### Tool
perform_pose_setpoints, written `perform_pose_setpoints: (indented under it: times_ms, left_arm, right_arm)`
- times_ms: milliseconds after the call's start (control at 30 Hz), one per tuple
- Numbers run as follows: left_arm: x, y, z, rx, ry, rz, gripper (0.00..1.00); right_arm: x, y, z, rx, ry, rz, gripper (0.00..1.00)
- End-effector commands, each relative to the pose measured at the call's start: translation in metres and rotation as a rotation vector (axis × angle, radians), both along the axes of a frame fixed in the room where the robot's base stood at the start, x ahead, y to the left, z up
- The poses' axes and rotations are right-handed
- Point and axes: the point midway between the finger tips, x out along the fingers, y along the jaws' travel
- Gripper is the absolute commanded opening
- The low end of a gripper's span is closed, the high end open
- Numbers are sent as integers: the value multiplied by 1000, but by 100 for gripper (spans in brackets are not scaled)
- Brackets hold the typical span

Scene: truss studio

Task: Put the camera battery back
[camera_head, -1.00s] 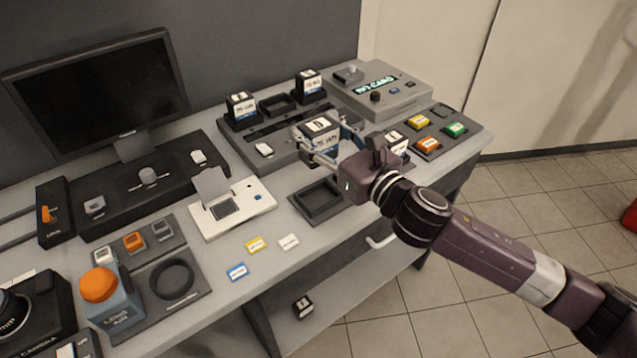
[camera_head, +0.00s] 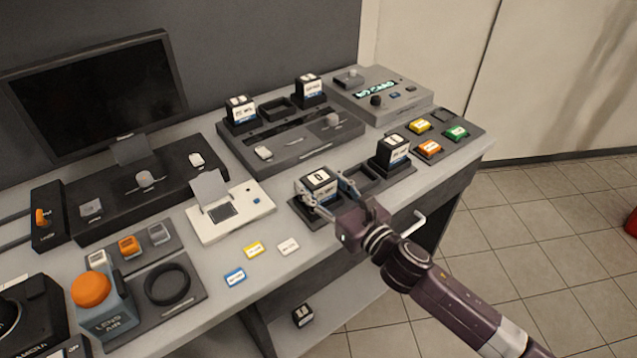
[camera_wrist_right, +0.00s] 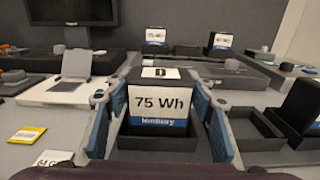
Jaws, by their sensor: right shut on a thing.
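A black camera battery (camera_head: 318,184) with a white and blue label stands upright at the left bay of the black front tray (camera_head: 308,213). My right gripper (camera_head: 325,190) is shut on it from both sides. In the right wrist view the battery (camera_wrist_right: 160,103) reads "75 Wh" and sits between the blue finger pads. Its lower end is behind the bay's front rim (camera_wrist_right: 157,143); I cannot tell if it rests on the bay floor. The tray's middle bay (camera_head: 362,178) is empty, and another battery (camera_head: 393,150) stands in the right bay. My left gripper is not in view.
Behind, a grey charger (camera_head: 290,150) holds two batteries (camera_head: 240,110) (camera_head: 309,88) with an empty bay between. A white card reader (camera_head: 231,215) is to the left, and small cards lie in front. A further battery (camera_head: 302,315) is on the lower shelf.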

Motion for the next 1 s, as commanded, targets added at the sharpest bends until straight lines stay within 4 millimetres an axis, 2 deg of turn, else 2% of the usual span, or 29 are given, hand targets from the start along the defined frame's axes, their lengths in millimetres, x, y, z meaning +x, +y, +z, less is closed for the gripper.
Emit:
perform_pose_setpoints:
  times_ms: [167,200,333,733,867,1000]
  left_arm:
    - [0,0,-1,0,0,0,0]
    - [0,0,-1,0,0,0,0]
    - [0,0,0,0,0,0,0]
    - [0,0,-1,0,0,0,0]
    - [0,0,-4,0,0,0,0]
    - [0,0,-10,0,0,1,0]
  right_arm:
    - [0,0,2,2,-4,2,6]
    - [0,0,-1,-1,-1,0,52]
    - [0,0,-1,-1,0,0,66]
    - [-4,-4,0,-1,0,0,67]
    - [-19,-15,-2,-4,0,0,67]
    - [-43,-32,-3,-4,1,0,67]
